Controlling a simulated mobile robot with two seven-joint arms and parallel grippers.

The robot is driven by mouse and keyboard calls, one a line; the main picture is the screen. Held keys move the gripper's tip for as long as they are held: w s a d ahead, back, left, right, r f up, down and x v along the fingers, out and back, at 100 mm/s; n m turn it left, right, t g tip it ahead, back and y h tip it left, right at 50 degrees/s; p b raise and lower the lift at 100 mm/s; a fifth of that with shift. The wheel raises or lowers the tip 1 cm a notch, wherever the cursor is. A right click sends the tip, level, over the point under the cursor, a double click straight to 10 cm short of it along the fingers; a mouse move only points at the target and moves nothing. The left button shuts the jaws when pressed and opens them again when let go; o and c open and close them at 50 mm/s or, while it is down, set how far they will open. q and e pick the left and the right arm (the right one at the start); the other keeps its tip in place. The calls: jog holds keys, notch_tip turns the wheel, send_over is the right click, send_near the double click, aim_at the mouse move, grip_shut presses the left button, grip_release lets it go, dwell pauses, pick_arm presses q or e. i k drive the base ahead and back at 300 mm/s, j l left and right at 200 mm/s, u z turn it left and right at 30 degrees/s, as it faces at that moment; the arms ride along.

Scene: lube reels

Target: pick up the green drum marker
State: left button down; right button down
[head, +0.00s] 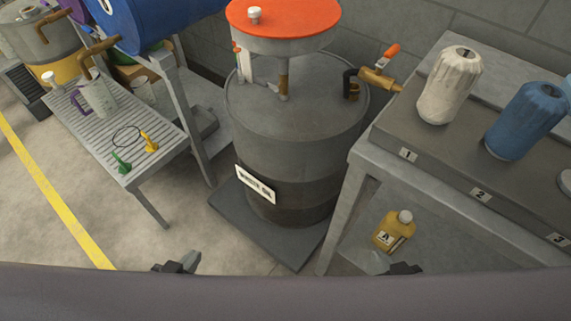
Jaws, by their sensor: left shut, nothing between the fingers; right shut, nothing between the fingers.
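A small green marker (121,162) lies near the front edge of the grey slatted bench (165,157) at the left. A similar yellow piece (149,142) is just to its right, and a thin black loop (127,135) lies behind them. My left gripper (190,262) is shut and empty at the bottom edge, below and to the right of the bench and well apart from the marker. My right gripper (380,264) is shut and empty at the bottom edge, right of the middle. Both grippers are partly cut off by a dark foreground edge.
A grey waste oil drum (296,120) with an orange-red top (290,18) stands in the middle on a dark pallet (290,246). A measuring jug (97,97) is on the slatted bench. At right, a numbered table (385,160) holds rolls; a yellow bottle (391,238) stands below.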

aim_at(124, 168)
jog(key=u, duration=1.35)
